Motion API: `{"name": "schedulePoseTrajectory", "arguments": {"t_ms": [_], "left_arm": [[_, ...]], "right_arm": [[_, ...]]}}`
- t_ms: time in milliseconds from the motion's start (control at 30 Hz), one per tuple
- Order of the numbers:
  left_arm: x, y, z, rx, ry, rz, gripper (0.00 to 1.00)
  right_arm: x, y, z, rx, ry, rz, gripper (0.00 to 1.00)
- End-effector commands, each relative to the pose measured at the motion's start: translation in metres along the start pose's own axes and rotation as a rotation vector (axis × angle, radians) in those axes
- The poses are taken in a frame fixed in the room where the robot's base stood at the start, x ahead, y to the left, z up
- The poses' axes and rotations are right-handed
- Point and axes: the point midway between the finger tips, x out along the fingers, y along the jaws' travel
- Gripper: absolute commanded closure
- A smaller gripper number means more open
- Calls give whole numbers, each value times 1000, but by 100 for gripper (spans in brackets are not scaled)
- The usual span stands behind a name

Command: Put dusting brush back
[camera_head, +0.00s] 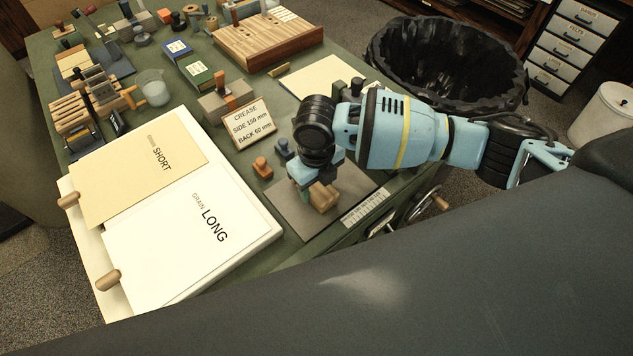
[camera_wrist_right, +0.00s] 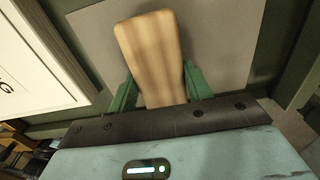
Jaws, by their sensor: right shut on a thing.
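My right gripper (camera_head: 311,193) is low over the grey mat (camera_head: 350,186) at the table's front right edge. It is shut on a pale wooden block-like piece (camera_head: 323,197), which I take for the dusting brush. In the right wrist view the piece (camera_wrist_right: 150,55) sits between the green fingers and points away from the palm over the mat (camera_wrist_right: 225,45). No bristles show, and I cannot tell whether the piece touches the mat. My left gripper is not in view.
A white tray (camera_head: 270,237) with sheets marked SHORT and LONG lies left of the mat. Small stamps (camera_head: 262,167) and a CREASE sign (camera_head: 250,124) stand just behind. A lined bin (camera_head: 445,65) is beyond the table's right edge. A ruler strip (camera_head: 366,206) lies on the mat's right.

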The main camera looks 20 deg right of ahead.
Motion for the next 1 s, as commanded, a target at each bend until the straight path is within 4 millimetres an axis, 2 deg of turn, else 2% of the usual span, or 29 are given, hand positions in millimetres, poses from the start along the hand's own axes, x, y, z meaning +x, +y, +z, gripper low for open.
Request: {"name": "schedulePoseTrajectory", "arguments": {"t_ms": [367, 400, 533, 833, 1000], "left_arm": [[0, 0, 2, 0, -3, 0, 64], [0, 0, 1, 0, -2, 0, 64], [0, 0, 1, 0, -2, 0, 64], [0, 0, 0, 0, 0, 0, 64], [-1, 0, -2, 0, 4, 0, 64]], "right_arm": [[4, 0, 0, 0, -1, 1, 69], [3, 0, 0, 0, -1, 1, 45], [3, 0, 0, 0, -1, 1, 29], [1, 0, 1, 0, -2, 0, 29], [-17, 0, 2, -1, -6, 2, 29]]}}
